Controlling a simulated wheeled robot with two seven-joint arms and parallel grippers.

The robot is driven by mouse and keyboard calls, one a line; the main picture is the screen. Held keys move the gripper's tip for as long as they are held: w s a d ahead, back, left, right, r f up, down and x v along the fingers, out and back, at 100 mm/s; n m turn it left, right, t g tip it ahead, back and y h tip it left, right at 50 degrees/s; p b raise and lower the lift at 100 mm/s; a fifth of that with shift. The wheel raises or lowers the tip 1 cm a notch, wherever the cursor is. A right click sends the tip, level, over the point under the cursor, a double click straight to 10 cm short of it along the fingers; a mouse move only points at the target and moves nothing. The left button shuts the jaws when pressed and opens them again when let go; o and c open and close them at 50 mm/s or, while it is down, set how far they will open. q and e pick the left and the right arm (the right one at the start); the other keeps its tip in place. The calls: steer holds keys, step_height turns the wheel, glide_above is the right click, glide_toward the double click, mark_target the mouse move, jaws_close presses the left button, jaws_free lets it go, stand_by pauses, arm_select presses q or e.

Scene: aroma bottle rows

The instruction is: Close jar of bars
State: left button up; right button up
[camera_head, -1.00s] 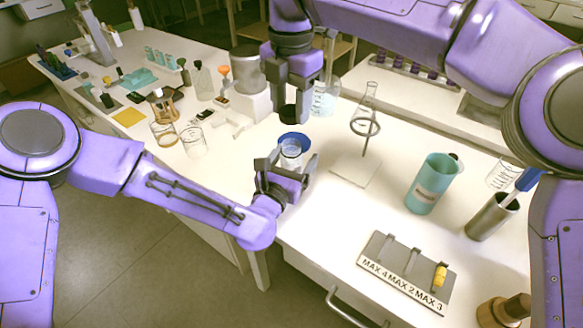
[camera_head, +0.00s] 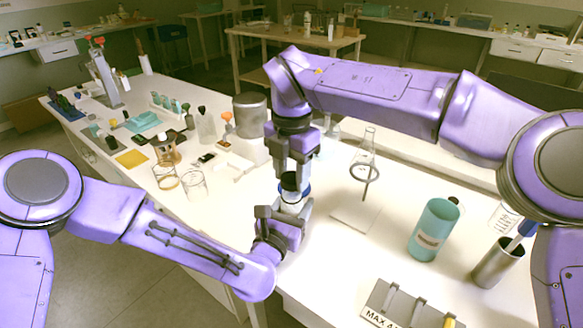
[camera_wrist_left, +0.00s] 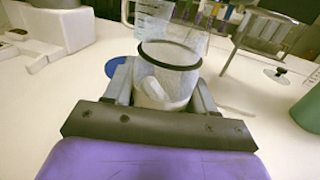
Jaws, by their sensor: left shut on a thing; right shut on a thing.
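The clear jar (camera_head: 293,206) stands upright between the fingers of my left gripper (camera_head: 283,215), which is shut on it. In the left wrist view the jar (camera_wrist_left: 168,82) has a dark ring at its mouth and pale bars (camera_wrist_left: 153,92) inside. The right gripper and lid do not show clearly in the left wrist view.
A blue disc (camera_wrist_left: 115,66) lies behind the jar. A grey labelled rack (camera_head: 410,305) is in front. Glass beakers (camera_head: 194,184) stand left.

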mark_target(292, 209)
stand_by(0.4)
steer(key=shift+f, duration=0.85)
steer(key=shift+f, duration=0.6)
steer(key=m, duration=1.2)
steer(key=shift+m, duration=0.3)
steer(key=m, duration=0.6)
steer(key=shift+w, duration=0.1)
steer(key=m, duration=0.4)
steer(key=shift+a+f, duration=0.1)
steer(key=shift+m, duration=0.6)
